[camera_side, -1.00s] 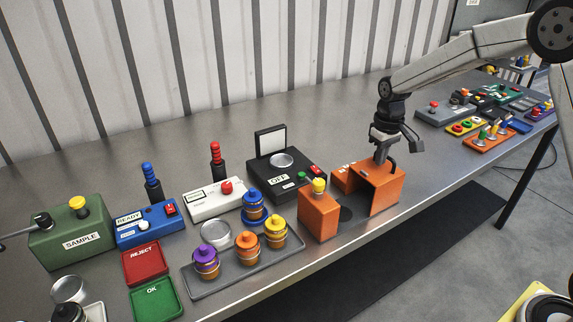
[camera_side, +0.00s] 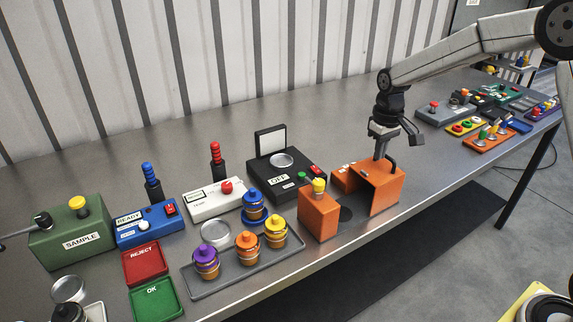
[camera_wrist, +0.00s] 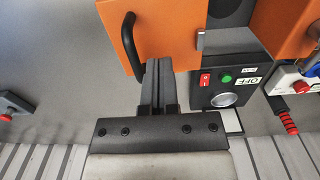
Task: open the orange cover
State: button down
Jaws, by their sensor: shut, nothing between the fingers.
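The orange cover (camera_side: 388,190) is the right-hand panel of an orange housing and has a black handle (camera_side: 392,165) on top. It stands apart from the housing's left block (camera_side: 318,216), with an open gap between them. In the wrist view the cover (camera_wrist: 165,25) fills the top, with its curved handle (camera_wrist: 130,45) left of my fingers. My gripper (camera_side: 379,157) is shut and empty, pointing down at the cover's back edge beside the handle. In the wrist view my fingertips (camera_wrist: 158,66) overlap the cover's edge; I cannot tell whether they touch it.
A black device marked OFF (camera_side: 290,191) with a raised lid stands left of the housing. A tray (camera_side: 200,284) of colored-lid jars lies in front of it. Several button panels (camera_side: 466,126) sit at the far right. The table behind the housing is clear.

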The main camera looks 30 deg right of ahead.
aim_at(377, 170)
notch_tip(377, 170, up, 6)
dwell(0.9)
dwell(0.3)
jog(key=s+a+f+t, duration=0.1)
jog(key=s+a+f, duration=0.2)
jog(key=s, duration=0.6)
jog(key=s+a+f+t, duration=0.1)
jog(key=s+a+f, duration=0.3)
jog(key=s, duration=0.6)
notch_tip(377, 170, down, 2)
jog(key=shift+s+f+t, duration=0.1)
jog(key=shift+s+t, duration=0.1)
jog(key=shift+t, duration=0.1)
